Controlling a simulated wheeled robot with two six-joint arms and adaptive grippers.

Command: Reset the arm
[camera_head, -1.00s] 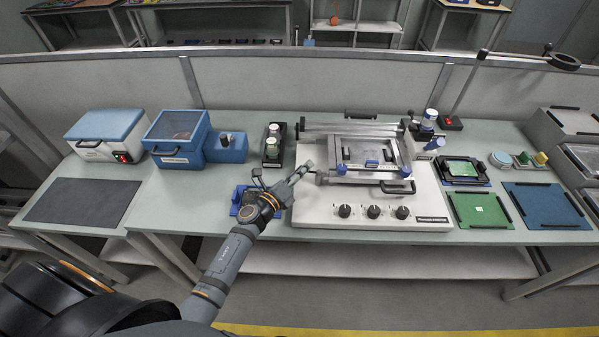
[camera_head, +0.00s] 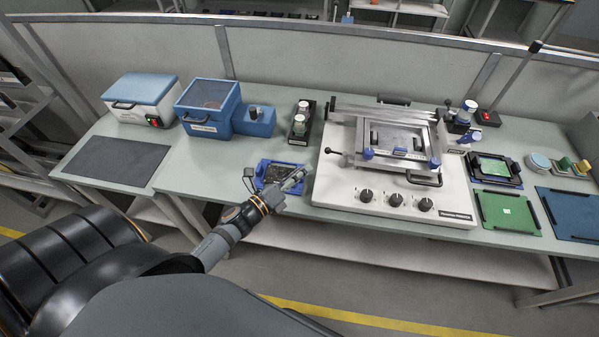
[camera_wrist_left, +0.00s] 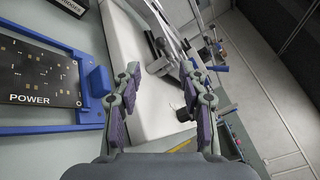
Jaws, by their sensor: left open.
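My left gripper (camera_head: 272,184) is open and empty. In the head view it is over the front edge of the bench, beside the left front of the white printing machine (camera_head: 336,197). It overlaps a blue frame (camera_head: 261,168) holding a dark board. In the left wrist view, the two fingers (camera_wrist_left: 159,100) are spread apart with the white machine body beyond them. The dark board (camera_wrist_left: 40,75), marked POWER, lies in its blue frame to the left of the fingers. My right gripper is not in view.
A blue box (camera_head: 208,110) and a white box with blue lid (camera_head: 141,98) stand at the back left. A dark mat (camera_head: 115,160) lies before them. Green (camera_head: 507,212) and blue (camera_head: 570,214) mats lie at the right. The floor before the bench is clear.

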